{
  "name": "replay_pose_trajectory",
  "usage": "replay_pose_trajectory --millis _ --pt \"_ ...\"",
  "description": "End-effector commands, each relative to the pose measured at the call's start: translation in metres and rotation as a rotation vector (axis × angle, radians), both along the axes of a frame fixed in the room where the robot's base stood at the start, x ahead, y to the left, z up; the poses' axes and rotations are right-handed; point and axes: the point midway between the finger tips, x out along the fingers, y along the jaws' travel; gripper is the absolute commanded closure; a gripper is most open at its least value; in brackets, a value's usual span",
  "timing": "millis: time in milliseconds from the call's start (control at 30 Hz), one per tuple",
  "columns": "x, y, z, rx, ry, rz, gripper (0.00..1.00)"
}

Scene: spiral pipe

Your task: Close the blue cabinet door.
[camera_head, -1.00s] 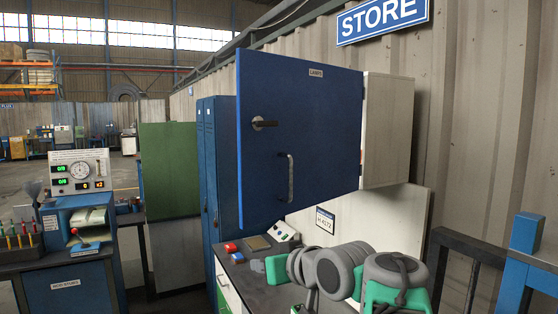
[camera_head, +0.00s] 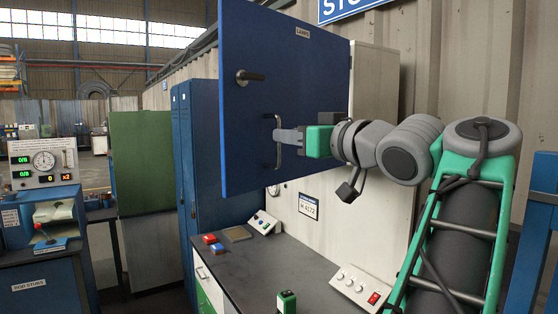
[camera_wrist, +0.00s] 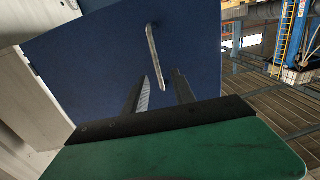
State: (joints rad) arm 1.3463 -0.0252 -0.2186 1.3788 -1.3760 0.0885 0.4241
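The blue cabinet door (camera_head: 290,80) stands swung open from the white wall cabinet (camera_head: 375,85), hinged at its right edge in the head view.
Below is a dark worktop (camera_head: 270,265) with a red-and-blue button box (camera_head: 213,243), a switch box (camera_head: 264,222) and a control panel with a red switch (camera_head: 360,290). Tall blue lockers (camera_head: 200,150) stand behind the door. A blue post (camera_head: 535,230) is at the right.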

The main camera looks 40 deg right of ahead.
Motion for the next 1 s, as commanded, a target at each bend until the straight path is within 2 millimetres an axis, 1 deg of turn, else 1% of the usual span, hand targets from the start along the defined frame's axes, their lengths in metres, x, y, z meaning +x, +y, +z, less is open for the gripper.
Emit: replay_pose_trajectory --millis 33,100,233,367,567,933,1000 --pt "0.013 0.002 -0.001 0.002 0.001 0.007 0.68" --pt "0.028 0.002 0.0 0.002 0.001 0.006 0.68" --pt "0.045 0.001 0.001 0.001 0.001 0.002 0.68" --pt "0.052 0.0 0.0 0.001 0.001 -0.001 0.68" --pt "0.052 -0.001 0.0 0.0 0.001 -0.003 0.68" --pt "0.051 -0.001 0.0 0.0 0.001 -0.003 0.99" --pt "0.051 -0.001 0.0 0.0 0.001 -0.003 1.0"
